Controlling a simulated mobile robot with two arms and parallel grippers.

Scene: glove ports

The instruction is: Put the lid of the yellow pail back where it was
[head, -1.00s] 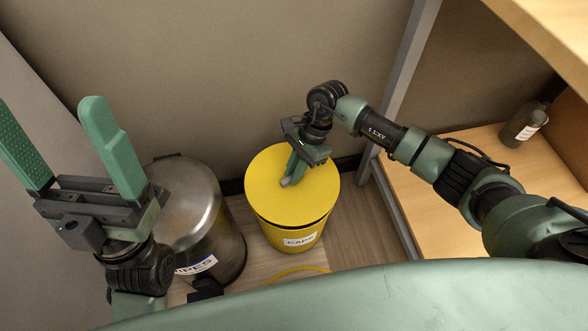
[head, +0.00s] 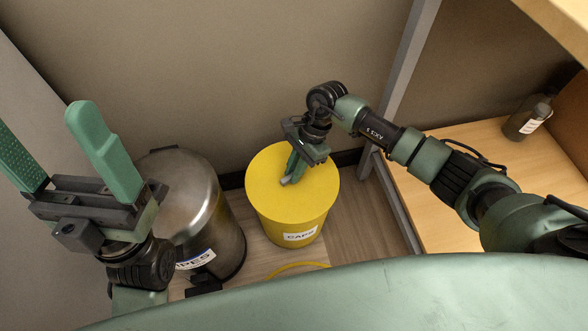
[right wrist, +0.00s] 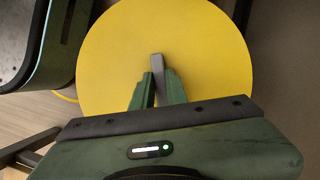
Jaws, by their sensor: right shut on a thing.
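The yellow pail (head: 285,224) stands on the floor with a label reading CAPS on its front. Its round yellow lid (head: 265,165) lies level on the pail's top, with no dark gap showing under the rim. My right gripper (head: 291,177) reaches down from above and is shut on the lid's small grey handle. In the right wrist view the fingers hold the grey handle (right wrist: 157,68) over the yellow lid (right wrist: 110,50). My left gripper (head: 45,130) is open and empty, raised at the left, its fingers wide apart.
A metal pedal bin (head: 185,195), labelled with letters ending in PES, stands close to the pail's left. A grey post (head: 407,65) and a wooden shelf (head: 440,225) with a dark bottle (head: 528,118) are at the right. A yellow ring-like thing (head: 298,266) shows partly on the floor in front.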

